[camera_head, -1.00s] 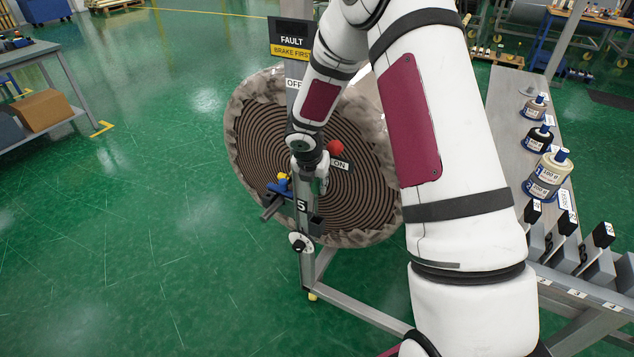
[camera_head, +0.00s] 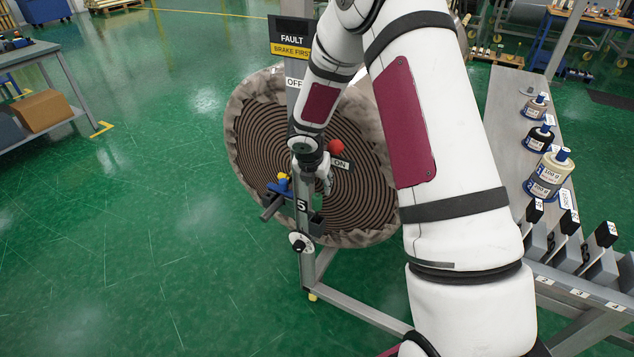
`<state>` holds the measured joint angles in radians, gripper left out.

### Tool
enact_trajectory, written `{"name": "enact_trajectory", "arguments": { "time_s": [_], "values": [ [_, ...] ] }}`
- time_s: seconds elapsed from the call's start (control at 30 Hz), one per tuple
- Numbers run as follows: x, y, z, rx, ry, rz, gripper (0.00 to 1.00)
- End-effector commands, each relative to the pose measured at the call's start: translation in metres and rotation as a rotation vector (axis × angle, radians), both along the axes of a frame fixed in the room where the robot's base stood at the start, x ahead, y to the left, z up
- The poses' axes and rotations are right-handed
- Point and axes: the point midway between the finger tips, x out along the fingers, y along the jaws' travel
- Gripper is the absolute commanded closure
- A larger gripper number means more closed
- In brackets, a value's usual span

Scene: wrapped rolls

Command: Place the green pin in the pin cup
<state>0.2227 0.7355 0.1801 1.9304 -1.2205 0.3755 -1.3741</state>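My gripper (camera_head: 325,182) hangs beside the upright post in front of the large wrapped roll (camera_head: 350,200). It is small and dark here, and I cannot tell whether its fingers are open or shut. I cannot make out a green pin in this view; it may be hidden or too small. A small dark box-like holder (camera_head: 316,225) sits on the post just below my gripper, right of the "5" label (camera_head: 302,205). It may be the pin cup, but its inside cannot be seen.
A yellow-and-blue part (camera_head: 283,186) sticks out left of the post, with a red knob (camera_head: 336,147) to the right. A round dial (camera_head: 300,242) sits lower down. A bench (camera_head: 505,130) with bottles and grey blocks stands at right.

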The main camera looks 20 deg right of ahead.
Motion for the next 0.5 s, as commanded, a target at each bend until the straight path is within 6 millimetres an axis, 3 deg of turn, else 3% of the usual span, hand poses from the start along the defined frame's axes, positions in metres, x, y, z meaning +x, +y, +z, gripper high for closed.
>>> {"name": "enact_trajectory", "arguments": {
  "time_s": [0.03,0.27,0.5],
  "values": [
    [-0.009,0.003,-0.012,0.008,0.025,-0.003,0.54],
    [-0.009,0.003,-0.011,0.01,0.024,-0.005,0.54],
    [-0.012,0.006,0.016,0.008,0.021,-0.004,0.54]
  ]
}}
